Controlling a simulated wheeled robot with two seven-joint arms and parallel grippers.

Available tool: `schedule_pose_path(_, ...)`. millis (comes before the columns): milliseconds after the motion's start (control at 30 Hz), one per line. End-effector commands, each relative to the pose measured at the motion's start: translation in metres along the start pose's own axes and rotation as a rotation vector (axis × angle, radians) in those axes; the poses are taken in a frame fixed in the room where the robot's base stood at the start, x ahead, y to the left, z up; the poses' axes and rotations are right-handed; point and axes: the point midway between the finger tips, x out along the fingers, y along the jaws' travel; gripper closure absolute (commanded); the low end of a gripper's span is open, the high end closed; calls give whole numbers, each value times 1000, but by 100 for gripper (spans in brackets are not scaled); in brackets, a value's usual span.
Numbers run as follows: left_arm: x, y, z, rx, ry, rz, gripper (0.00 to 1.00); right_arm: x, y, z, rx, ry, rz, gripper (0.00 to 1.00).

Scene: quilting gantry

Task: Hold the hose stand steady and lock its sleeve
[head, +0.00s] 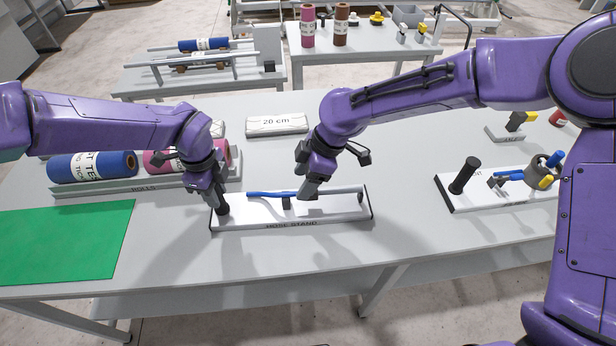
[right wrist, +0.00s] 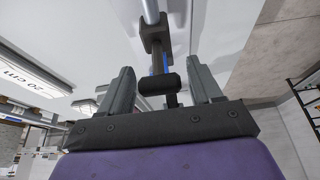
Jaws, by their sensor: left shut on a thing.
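The hose stand (head: 345,217) is a long white base on the table. A grey rail with a blue length (head: 268,194) runs above it on dark supports. My left gripper (head: 217,200) is shut on the black upright grip (head: 223,210) at its left end. My right gripper (head: 309,191) is over the middle of the rail and hides part of it. In the right wrist view its fingers are apart, with a dark knob (right wrist: 157,85) between them and gaps on both sides. A dark block (right wrist: 155,35) sits on the rail beyond; I cannot tell whether this is the sleeve.
A rolls tray (head: 120,184) with blue and pink rolls stands behind left, and a green mat (head: 65,240) lies at front left. A white "20 cm" block (head: 277,124) is behind the stand. Another white fixture (head: 480,195) is at right. The table in front is clear.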

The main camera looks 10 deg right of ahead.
Motion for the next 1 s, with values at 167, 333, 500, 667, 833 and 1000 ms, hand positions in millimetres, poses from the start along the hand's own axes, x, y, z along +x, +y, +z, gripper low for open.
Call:
schedule_pose_path(167,4,2,1,-4,2,7,100,1,0,2,0,-2,-1,36)
schedule_pose_path(333,3,2,1,-6,2,7,100,-13,1,2,1,-1,2,36)
schedule_pose_path(500,3,2,2,-7,1,7,100,-56,0,1,-1,1,6,36)
schedule_pose_path(667,3,2,2,-7,1,6,100,-94,-1,2,-1,1,4,36)
schedule_pose_path(833,3,2,2,-7,1,6,100,-117,-2,2,-1,1,3,36)
schedule_pose_path(1000,3,1,2,-7,0,5,100,-121,-2,2,-1,-1,0,36)
